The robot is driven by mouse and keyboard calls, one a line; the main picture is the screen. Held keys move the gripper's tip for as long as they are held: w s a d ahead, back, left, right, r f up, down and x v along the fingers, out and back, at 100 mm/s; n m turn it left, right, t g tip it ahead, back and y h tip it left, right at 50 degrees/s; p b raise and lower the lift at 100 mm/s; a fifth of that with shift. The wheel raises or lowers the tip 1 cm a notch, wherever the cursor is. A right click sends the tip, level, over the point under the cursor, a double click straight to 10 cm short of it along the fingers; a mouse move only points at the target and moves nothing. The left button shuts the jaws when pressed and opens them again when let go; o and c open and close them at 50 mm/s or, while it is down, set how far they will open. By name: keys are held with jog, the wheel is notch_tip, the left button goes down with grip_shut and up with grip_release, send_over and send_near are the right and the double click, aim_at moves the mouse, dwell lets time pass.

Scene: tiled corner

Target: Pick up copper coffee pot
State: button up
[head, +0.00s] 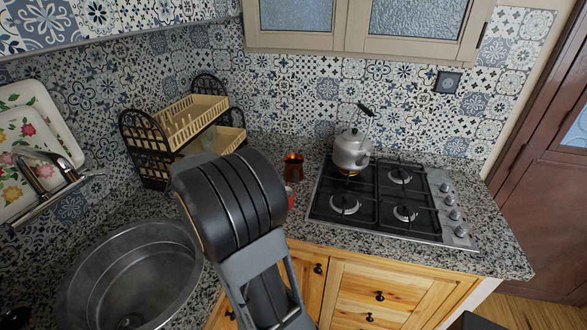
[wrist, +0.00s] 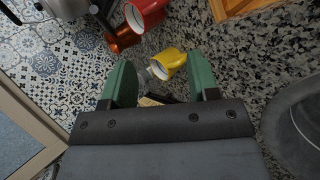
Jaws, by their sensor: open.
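The copper coffee pot (head: 293,166) stands on the granite counter, left of the stove. In the wrist view the copper pot (wrist: 121,38) shows at the upper left, partly covered by a red mug (wrist: 146,12). My gripper (wrist: 160,62) is open, its two green fingers apart with nothing held. A yellow mug (wrist: 168,63) shows between and beyond the fingertips. The pot lies outside the gap, beyond the left finger. In the head view my arm hides the gripper and covers most of the red mug (head: 290,196).
A steel kettle (head: 352,150) stands on the gas stove (head: 395,205) to the right. A dish rack (head: 185,125) stands behind my arm on the left. The sink (head: 130,275) is at front left. A tiled wall closes the back.

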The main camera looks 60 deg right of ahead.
aim_at(293, 173)
jog(key=d+f+h+p, duration=0.1)
jog(key=d+f+p, duration=0.1)
jog(key=d, duration=0.6)
jog(key=s+d+f+g+h+p, duration=0.1)
jog(key=d+f+h+p, duration=0.1)
jog(key=d, duration=0.7)
jog(key=s+d+f+g+h+p, duration=0.1)
jog(key=d+f+p, duration=0.1)
jog(key=d, duration=0.6)
jog(key=shift+d+p, duration=0.2)
jog(key=shift+p, duration=0.7)
jog(key=shift+c, duration=0.2)
grip_shut()
jog(key=shift+r, duration=0.1)
